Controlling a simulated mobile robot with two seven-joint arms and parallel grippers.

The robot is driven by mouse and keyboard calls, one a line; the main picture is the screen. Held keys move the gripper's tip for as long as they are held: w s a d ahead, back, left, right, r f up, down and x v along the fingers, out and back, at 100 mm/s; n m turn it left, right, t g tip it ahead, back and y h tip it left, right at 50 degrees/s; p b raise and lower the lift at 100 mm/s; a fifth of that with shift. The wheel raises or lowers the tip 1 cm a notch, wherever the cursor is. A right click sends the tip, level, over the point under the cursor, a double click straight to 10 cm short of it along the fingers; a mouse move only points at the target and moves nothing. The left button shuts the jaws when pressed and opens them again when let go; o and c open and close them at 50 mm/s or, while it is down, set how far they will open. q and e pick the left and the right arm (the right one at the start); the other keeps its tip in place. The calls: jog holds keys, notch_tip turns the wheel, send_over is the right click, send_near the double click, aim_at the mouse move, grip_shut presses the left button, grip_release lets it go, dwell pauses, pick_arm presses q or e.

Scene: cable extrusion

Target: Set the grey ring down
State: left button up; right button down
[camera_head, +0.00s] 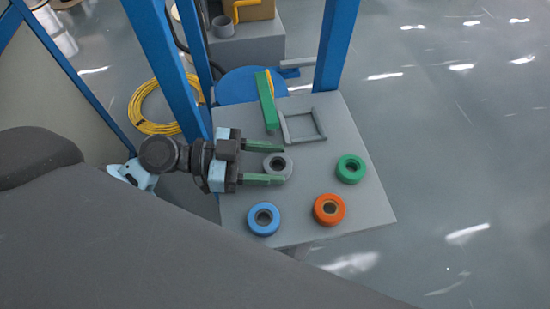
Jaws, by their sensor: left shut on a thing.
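The grey ring (289,167) is a short, thick ring with a dark centre hole. It is at the middle left of the grey table (305,200). My left gripper (284,165) reaches in from the left, with one green finger on the far side of the ring and one on the near side. It is shut on the ring, and the fingers cover part of its edges. I cannot tell whether the ring touches the tabletop or is slightly above it. My right gripper is not in view.
On the table are a green ring (350,169), an orange ring (329,210) and a blue ring (263,220). Blue posts (336,45) rise at the back. The table's middle is clear.

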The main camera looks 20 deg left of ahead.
aim_at(242, 172)
pick_arm(q)
jog(key=shift+w+d+r, duration=0.2)
jog(key=shift+w+d, duration=0.1)
jog(key=shift+d, duration=0.35)
jog(key=shift+f+p, duration=0.15)
jog(key=shift+p, duration=0.15)
jog(key=shift+f, duration=0.35)
jog(key=o, duration=1)
jog(key=shift+r, duration=0.1)
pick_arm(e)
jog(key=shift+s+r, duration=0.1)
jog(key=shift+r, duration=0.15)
pick_arm(q)
jog(key=shift+r, duration=0.1)
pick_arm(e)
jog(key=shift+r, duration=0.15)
pick_arm(q)
jog(key=b+v, duration=0.1)
jog(key=v, duration=0.5)
jog(key=shift+s+a+b, duration=0.25)
jog(key=shift+a+b, duration=0.05)
jog(key=shift+b, duration=0.1)
jog(key=shift+b+v, duration=0.4)
jog(key=shift+v, duration=2.3)
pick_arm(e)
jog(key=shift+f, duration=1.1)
